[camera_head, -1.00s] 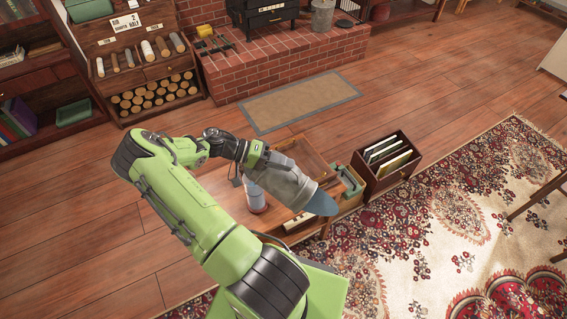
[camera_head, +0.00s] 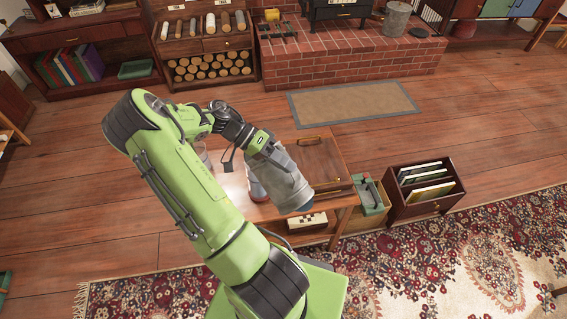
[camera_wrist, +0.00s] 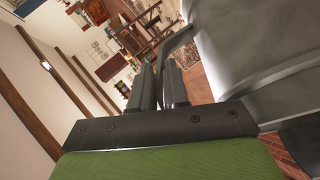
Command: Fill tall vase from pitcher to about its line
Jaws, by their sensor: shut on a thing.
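My gripper (camera_head: 267,152) is shut on the handle of a grey pitcher (camera_head: 287,177), held tilted above the low wooden table (camera_head: 230,182). The pitcher's lower right end looks dark blue; I cannot tell if that is its base or its contents. In the wrist view, my gripper's dark fingers (camera_wrist: 165,85) close on the handle beside the large grey pitcher body (camera_wrist: 265,50). A pale vessel with a reddish lower part, probably the tall vase (camera_head: 256,189), stands on the table, partly hidden behind the pitcher. Its line and water level are not visible. I see no stream.
A wooden tray or case (camera_head: 325,165) lies on the table's right part. A clear glass-like object (camera_head: 204,155) shows behind my arm. Right of the table stand a box with a green item (camera_head: 370,195) and a file rack (camera_head: 422,187). A patterned rug (camera_head: 450,250) lies in front.

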